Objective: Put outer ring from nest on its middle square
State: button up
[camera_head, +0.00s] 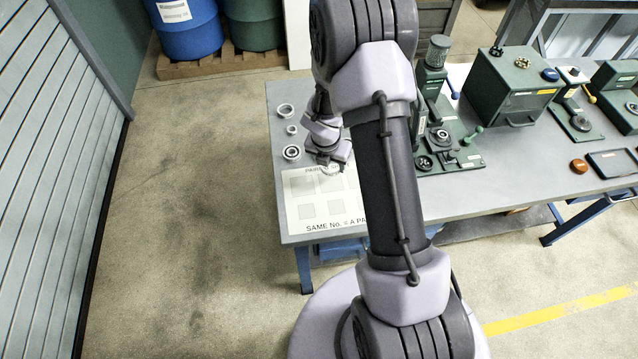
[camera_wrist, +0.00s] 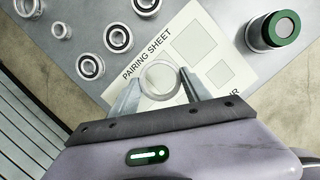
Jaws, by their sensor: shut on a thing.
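My gripper (camera_wrist: 160,78) is shut on a pale metal outer ring (camera_wrist: 147,90), with one finger at each side of it. The ring is over the pairing sheet (camera_wrist: 132,93), and part of a grey square shows through it. I cannot tell whether the ring touches the sheet. In the head view my gripper (camera_head: 330,163) is at the sheet's far edge, and the ring (camera_head: 331,171) is partly hidden beneath it. The white sheet (camera_head: 295,222) bears several grey squares, including a large one (camera_wrist: 194,40) and a smaller one (camera_wrist: 220,74). My arm hides the sheet's right part.
Beyond the sheet on the grey table (camera_head: 278,175) lie a ring (camera_head: 285,110), a small ring (camera_head: 291,130) and a bearing (camera_head: 291,152). The wrist view shows more bearings, one at the middle (camera_wrist: 118,38). A green machine (camera_head: 455,155) and a green box (camera_head: 510,85) stand to the right.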

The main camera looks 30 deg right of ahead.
aim_at(331, 180)
jog(key=f+b, duration=0.2)
jog(key=f, duration=0.2)
jog(key=f+b, duration=0.2)
jog(key=f, duration=0.1)
jog(key=shift+d+f, duration=0.2)
jog(key=shift+f, duration=0.2)
jog(key=shift+w+r, duration=0.1)
jog(key=shift+r, duration=0.1)
jog(key=shift+f, duration=0.1)
jog(key=o, duration=1.5)
